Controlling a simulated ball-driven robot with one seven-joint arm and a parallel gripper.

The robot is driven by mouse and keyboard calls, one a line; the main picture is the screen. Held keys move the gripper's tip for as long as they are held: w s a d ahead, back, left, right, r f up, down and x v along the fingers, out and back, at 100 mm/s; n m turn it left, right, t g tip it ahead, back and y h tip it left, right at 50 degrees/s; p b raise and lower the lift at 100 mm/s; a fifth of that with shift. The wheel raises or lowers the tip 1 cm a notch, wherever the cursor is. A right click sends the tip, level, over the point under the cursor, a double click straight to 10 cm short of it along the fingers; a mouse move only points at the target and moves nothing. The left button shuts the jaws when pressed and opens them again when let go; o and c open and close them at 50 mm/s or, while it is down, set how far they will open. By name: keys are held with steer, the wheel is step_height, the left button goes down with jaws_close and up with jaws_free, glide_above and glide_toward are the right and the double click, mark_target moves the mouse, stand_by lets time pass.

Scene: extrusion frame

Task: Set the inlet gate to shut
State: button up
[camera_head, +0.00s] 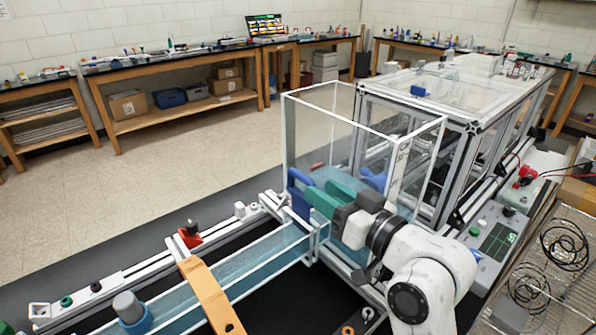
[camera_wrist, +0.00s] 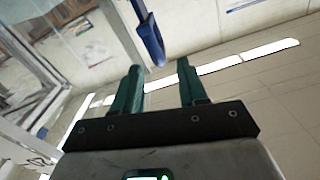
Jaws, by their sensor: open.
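A blue gate (camera_head: 300,206) with a blue top stands where the water channel (camera_head: 240,268) meets the clear tank (camera_head: 318,115). I take it to be the inlet gate; its exact setting cannot be told. My gripper (camera_head: 318,190) has green fingers and reaches in from the right, its tips close to the gate's top. In the wrist view my gripper (camera_wrist: 160,72) is open, with a gap between the fingers. A blue bar (camera_wrist: 149,38) shows just beyond the fingertips, in line with the gap. Contact cannot be made out.
An orange bridge piece (camera_head: 210,295) crosses the channel at the front. A red clamp with a black knob (camera_head: 190,234) sits on the rail to the left. A framed clear enclosure (camera_head: 440,120) stands behind on the right. A control box with a green display (camera_head: 497,241) lies at right.

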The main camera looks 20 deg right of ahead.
mark_target(307, 182)
steer(key=p+x, duration=0.1)
steer(key=x, duration=0.6)
steer(key=shift+w, duration=0.1)
jaws_close()
steer(key=shift+a, duration=0.1)
stand_by(0.4)
